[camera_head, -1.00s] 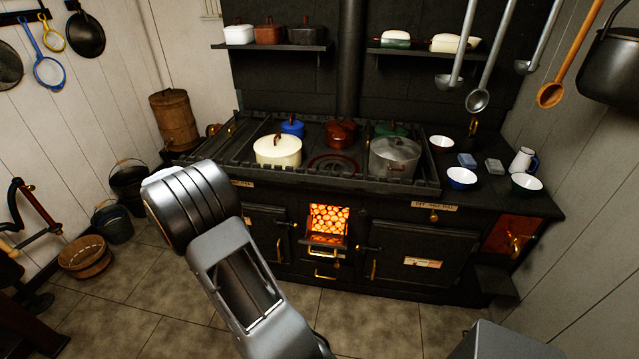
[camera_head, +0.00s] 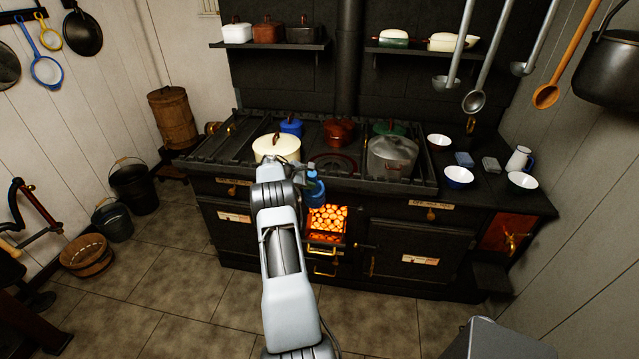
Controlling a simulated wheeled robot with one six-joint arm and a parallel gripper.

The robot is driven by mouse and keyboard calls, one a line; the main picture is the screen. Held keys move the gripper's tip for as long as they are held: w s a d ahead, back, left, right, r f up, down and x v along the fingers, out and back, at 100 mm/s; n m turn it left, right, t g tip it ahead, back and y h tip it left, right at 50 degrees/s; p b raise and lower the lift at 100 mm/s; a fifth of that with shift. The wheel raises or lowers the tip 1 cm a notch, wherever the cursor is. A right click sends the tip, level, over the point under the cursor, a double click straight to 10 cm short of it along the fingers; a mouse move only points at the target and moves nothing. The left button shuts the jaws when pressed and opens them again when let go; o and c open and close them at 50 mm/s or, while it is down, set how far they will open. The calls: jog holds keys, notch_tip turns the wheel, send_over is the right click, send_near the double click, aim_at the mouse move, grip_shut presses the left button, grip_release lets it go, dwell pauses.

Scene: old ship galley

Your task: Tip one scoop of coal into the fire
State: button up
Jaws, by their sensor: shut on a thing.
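The fire (camera_head: 328,217) is a bed of bright orange glowing coals in the small open firebox at the front of the black range (camera_head: 395,215). My arm reaches up from the bottom of the picture to just left of the firebox. A small blue and grey piece (camera_head: 315,190) shows at the arm's far end, above and left of the fire, in front of the range; I cannot tell what it is. My gripper's fingers are hidden behind the arm. No scoop can be made out.
Pots stand on the range top, including a cream pot (camera_head: 277,148) behind the arm's end and a grey pot (camera_head: 392,158). Dark buckets (camera_head: 133,188) and a wooden tub (camera_head: 88,257) stand on the floor at left. Ladles (camera_head: 474,101) hang at upper right. The tiled floor before the range is open.

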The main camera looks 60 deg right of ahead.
jog(key=s, duration=0.1)
jog(key=s+d, duration=0.1)
jog(key=s+f+m, duration=0.1)
jog(key=shift+s+d+g, duration=0.1)
jog(key=shift+d+g, duration=0.2)
jog(key=shift+g, duration=0.1)
jog(key=s+a+f+m+h+b, duration=0.3)
jog(key=a+h+b, duration=0.1)
jog(key=a+b, duration=0.6)
jog(key=s+a+f+m+h+b, duration=0.3)
jog(key=s+a+b, duration=0.1)
jog(key=a+b, duration=0.7)
jog(key=shift+a+g+h+b, duration=0.3)
jog(key=shift+g+h+b, duration=0.1)
jog(key=shift+b, duration=0.85)
jog(key=shift+s+f, duration=0.1)
